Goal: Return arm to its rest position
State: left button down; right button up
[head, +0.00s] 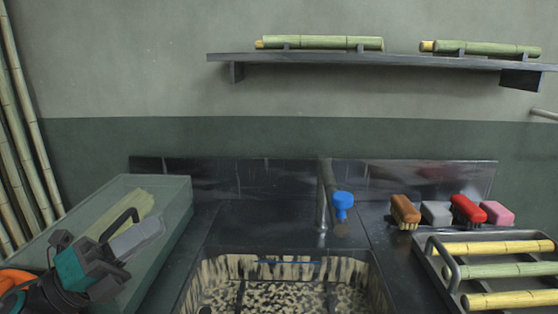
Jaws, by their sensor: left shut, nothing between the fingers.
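My left gripper (100,265), teal and black, is at the lower left with its arm coming in from the left. It is shut and empty. In the picture it overlaps the near part of a grey-green open bin (178,200). Pale green strips (128,212) lie in the bin. A dark curved bar and a grey flat piece show beside the gripper; I cannot tell what they belong to. My right gripper is not in view.
A sink (372,280) with a speckled basin is at the centre, with a blue-headed tap (343,203) behind it. Several brushes or sponges (467,210) stand at right behind a metal tray (432,240) holding cane pieces (497,270). A wall shelf (330,59) holds more cane. Poles (30,130) lean at left.

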pick_arm(q)
notch_tip(320, 180, down, 16)
jog(key=s+a+n+t+y+p, duration=0.1)
jog(key=n+t+y, duration=0.2)
jog(key=n+y, duration=0.6)
jog(key=a+n+t+y+p, duration=0.15)
jog(key=n+y, duration=0.25)
jog(key=n, duration=1)
jog(key=s+d+f+n+g+y+p, duration=0.2)
jog(key=s+f+n+g, duration=0.4)
jog(key=s+f+n, duration=0.3)
jog(key=s+d+f+y, duration=0.1)
jog(key=s+d+f, duration=0.1)
jog(key=s+f, duration=0.2)
notch_tip(320, 180, down, 3)
jog(key=shift+d+r+n+g+y, duration=0.1)
jog(key=shift+d+n+g+y, duration=0.05)
jog(key=shift+n+g+y, duration=0.2)
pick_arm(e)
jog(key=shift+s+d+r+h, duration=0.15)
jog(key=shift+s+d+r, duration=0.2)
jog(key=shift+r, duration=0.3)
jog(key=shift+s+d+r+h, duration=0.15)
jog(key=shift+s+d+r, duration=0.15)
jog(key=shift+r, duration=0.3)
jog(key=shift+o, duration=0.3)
